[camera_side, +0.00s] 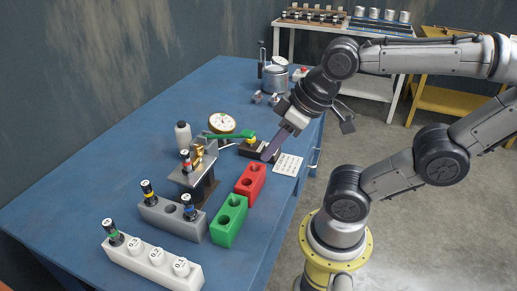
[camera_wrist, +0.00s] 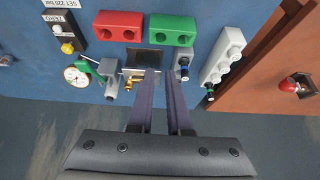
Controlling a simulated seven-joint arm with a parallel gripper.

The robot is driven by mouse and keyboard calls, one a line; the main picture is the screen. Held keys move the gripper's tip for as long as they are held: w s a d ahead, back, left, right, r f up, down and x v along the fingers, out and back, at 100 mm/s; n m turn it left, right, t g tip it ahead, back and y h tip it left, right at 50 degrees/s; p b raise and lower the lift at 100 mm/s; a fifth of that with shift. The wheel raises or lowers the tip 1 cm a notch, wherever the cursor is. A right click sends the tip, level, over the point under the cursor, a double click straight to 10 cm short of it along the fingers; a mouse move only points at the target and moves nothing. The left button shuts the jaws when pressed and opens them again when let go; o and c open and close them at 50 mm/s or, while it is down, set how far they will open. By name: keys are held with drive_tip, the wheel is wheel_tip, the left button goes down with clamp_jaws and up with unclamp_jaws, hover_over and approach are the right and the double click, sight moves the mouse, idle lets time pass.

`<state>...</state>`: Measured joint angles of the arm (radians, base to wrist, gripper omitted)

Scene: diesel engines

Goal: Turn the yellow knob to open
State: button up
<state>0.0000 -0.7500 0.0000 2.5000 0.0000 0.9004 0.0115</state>
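A small yellow knob (camera_side: 251,138) sits on a black block (camera_side: 262,151) at the back right of the blue bench, at the end of a green bar (camera_side: 228,136). In the wrist view, a yellow knob (camera_wrist: 67,48) shows on the black block at the upper left, below a white part labelled ZERO. My gripper (camera_side: 267,156) points down near the black block in the side view. In the wrist view my gripper (camera_wrist: 160,73) has its two purple fingers apart and empty, in line with a metal stand and right of the knob. The contact height is unclear.
A dial gauge (camera_side: 222,123) and a stand with a brass fitting (camera_side: 199,152) are left of my gripper. Red (camera_side: 250,184), green (camera_side: 229,220), grey (camera_side: 165,217) and white (camera_side: 150,262) blocks line the front. A pot (camera_side: 275,80) stands behind. The bench's left side is clear.

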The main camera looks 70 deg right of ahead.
drive_tip(key=shift+o, duration=1.1)
drive_tip(key=shift+s+m, duration=0.1)
drive_tip(key=shift+m, duration=0.2)
drive_tip(key=o, duration=0.5)
drive_tip(key=w+r+m, duration=0.2)
drive_tip(key=r, duration=0.1)
drive_tip(key=shift+w+d+r, duration=0.15)
drive_tip(key=shift+w+r, duration=0.05)
drive_tip(key=shift+r, duration=0.05)
drive_tip(key=shift+o, duration=0.4)
drive_tip(key=w, duration=0.1)
drive_tip(key=w+d+r+m, duration=0.1)
drive_tip(key=w+r+m, duration=0.1)
drive_tip(key=shift+w+d+r, duration=0.1)
drive_tip(key=shift+w+d, duration=0.15)
drive_tip(key=shift+d, duration=0.1)
drive_tip(key=w+d+f+m+g, duration=0.2)
drive_tip(key=w+d+m, duration=0.3)
drive_tip(key=w+d, duration=0.3)
drive_tip(key=w+d+f+m+g, duration=0.2)
drive_tip(key=w+d+m, duration=0.25)
drive_tip(key=d, duration=0.65)
drive_tip(key=s+d+f+m+g, duration=0.1)
drive_tip(key=d+f+m+g, duration=0.1)
drive_tip(key=d+f, duration=0.6)
drive_tip(key=shift+n, duration=0.25)
wheel_tip(320, 180, down, 13)
drive_tip(key=shift+r, duration=0.1)
